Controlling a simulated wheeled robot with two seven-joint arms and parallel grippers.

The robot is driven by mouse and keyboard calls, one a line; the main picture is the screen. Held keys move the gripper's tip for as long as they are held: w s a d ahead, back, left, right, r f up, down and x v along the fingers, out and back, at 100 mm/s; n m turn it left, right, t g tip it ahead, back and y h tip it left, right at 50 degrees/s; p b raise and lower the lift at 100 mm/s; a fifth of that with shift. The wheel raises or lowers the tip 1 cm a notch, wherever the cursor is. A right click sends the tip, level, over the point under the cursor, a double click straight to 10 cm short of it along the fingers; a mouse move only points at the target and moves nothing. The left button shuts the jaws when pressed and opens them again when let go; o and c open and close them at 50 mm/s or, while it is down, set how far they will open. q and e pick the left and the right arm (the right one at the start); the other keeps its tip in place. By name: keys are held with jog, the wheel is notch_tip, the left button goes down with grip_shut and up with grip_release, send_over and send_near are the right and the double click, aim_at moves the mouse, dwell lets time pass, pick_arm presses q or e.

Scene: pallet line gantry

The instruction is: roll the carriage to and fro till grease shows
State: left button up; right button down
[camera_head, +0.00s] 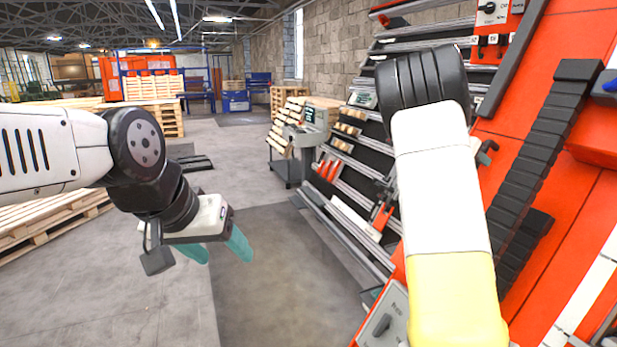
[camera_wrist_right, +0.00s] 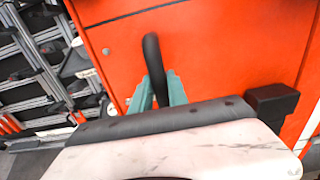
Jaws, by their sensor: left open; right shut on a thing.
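In the right wrist view, my right gripper (camera_wrist_right: 158,90) has its teal fingers shut on a black curved handle (camera_wrist_right: 152,52). The handle stands against an orange panel (camera_wrist_right: 225,50), which looks like part of the carriage. In the head view the large orange panels (camera_head: 535,130) fill the right side. My right arm's white and yellow links cover the right gripper and the handle there. My left gripper (camera_head: 218,250) hangs open and empty above the floor, its teal fingers apart. I see no grease in either view.
A black cable chain (camera_head: 540,150) runs down the orange panels. Metal rails (camera_head: 350,235) and a rack stand left of my right arm. A control console (camera_head: 310,122) stands further back. Wooden pallets (camera_head: 50,230) lie at the left. The middle floor (camera_head: 235,170) is clear.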

jog(key=shift+w+a+r, duration=0.1)
jog(key=shift+w+a, duration=0.15)
jog(key=shift+w, duration=0.15)
jog(key=shift+w+a, duration=0.3)
jog(key=shift+w, duration=0.45)
jog(key=shift+s+d+f, duration=0.2)
jog(key=shift+s+d, duration=0.05)
jog(key=shift+s, duration=0.1)
jog(key=c, duration=1.3)
grip_release()
jog(key=shift+s, duration=0.15)
jog(key=o, duration=0.4)
jog(key=shift+o, duration=0.3)
jog(key=shift+r, duration=0.1)
jog(key=shift+w, duration=0.2)
